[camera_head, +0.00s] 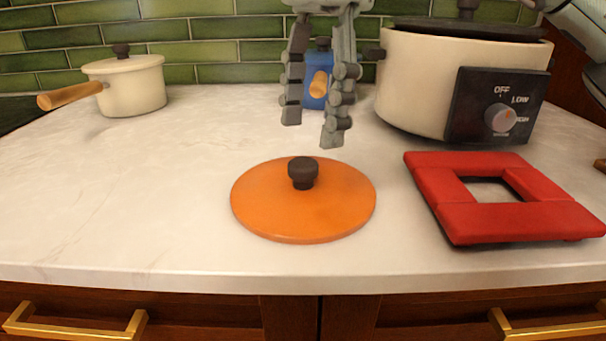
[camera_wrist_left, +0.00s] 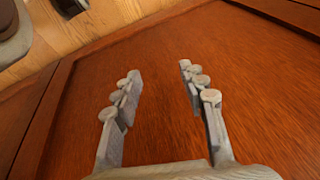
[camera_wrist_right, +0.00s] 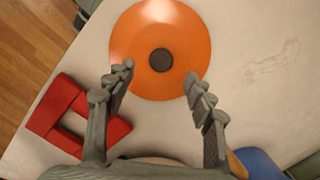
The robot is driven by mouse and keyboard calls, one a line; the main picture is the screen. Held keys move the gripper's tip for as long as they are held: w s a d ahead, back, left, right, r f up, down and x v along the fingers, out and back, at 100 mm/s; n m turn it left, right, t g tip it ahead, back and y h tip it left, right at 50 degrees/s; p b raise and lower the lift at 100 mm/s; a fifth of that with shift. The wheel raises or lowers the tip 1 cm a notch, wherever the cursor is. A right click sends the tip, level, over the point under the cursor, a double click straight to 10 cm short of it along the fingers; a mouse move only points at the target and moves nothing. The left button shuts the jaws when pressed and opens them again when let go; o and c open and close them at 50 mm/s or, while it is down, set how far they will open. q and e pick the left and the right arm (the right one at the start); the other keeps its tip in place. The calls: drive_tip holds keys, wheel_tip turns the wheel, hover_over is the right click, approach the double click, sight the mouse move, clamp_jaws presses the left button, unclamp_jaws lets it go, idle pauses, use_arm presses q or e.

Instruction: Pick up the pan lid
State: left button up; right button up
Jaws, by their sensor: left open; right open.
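The pan lid (camera_head: 270,208) is a round orange disc with a dark brown knob (camera_head: 303,170), lying flat on the pale counter in the head view. It also shows in the right wrist view (camera_wrist_right: 128,50), with its knob (camera_wrist_right: 160,60) beyond and between the fingers. My right gripper (camera_head: 312,136) is open and empty, above and behind the lid in the head view, not touching it. My left gripper (camera_wrist_left: 158,95) is open and empty in front of a brown wooden panel in the left wrist view; it is outside the head view.
A red square trivet (camera_head: 450,205) lies right of the lid. A cream slow cooker (camera_head: 415,85) stands behind it. A cream saucepan (camera_head: 135,88) stands back left. The counter's left middle is clear.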

sight(303, 162)
drive_tip(key=shift+s+a+f, duration=0.1)
drive_tip(key=shift+s+f, duration=0.1)
drive_tip(key=shift+f, duration=0.55)
drive_tip(key=f, duration=0.4)
drive_tip(key=shift+s+a+f, duration=0.1)
drive_tip(key=shift+a+f, duration=0.2)
drive_tip(key=shift+a, duration=0.05)
drive_tip(key=shift+c, duration=0.5)
clamp_jaws()
